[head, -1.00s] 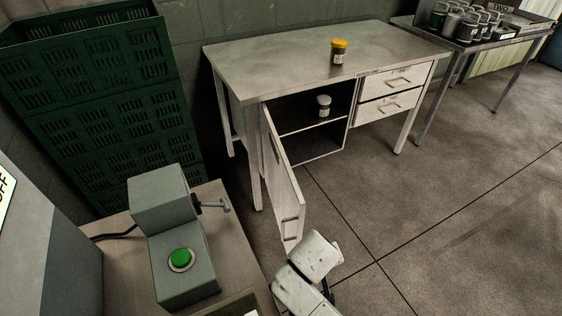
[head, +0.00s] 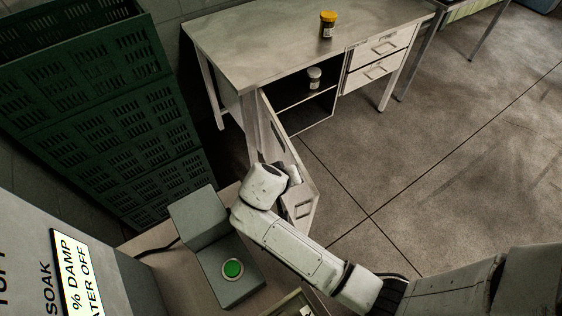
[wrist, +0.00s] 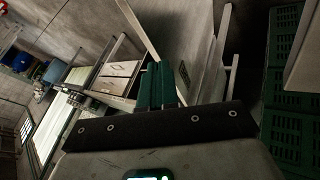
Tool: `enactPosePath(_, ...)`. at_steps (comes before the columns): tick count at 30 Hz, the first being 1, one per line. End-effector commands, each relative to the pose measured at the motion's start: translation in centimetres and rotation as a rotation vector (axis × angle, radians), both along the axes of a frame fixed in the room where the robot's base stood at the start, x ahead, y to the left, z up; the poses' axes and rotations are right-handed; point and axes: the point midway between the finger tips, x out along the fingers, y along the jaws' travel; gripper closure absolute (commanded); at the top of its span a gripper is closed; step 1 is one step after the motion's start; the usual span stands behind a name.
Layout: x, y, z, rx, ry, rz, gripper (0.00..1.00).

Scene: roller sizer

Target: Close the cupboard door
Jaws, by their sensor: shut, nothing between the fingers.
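The cupboard door (head: 305,193) stands open, swung out from the left side of the opening under the metal desk (head: 265,45). It has a handle near its free edge. My gripper (head: 293,175) is at the door in the head view, overlapping its middle; its fingers are mostly hidden there. In the wrist view its green fingers (wrist: 155,85) are together and empty. A pale panel with a dark slot, which looks like the door (wrist: 190,45), lies just beyond and right of them. I cannot tell whether they touch it. The cupboard's dark inside (head: 290,90) is visible.
A white-lidded jar (head: 314,78) stands on the cupboard shelf, and a yellow-lidded jar (head: 328,25) on the desk. Green crates (head: 95,120) stack at the left. A grey box with a green button (head: 232,268) is below my arm.

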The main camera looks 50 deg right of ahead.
Motion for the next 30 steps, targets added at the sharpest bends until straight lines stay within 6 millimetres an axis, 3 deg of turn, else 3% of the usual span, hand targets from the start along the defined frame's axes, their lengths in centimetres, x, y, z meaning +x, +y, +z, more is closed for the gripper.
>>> enactPosePath(5,0.1,-0.3,-0.4,-0.003,-0.001,-0.002,1.0)
enactPosePath(21,0.9,-4.3,-6.2,-0.003,-0.002,-0.003,1.0)
enactPosePath(30,1.2,-5.8,-7.8,-0.001,0.0,-0.002,1.0)
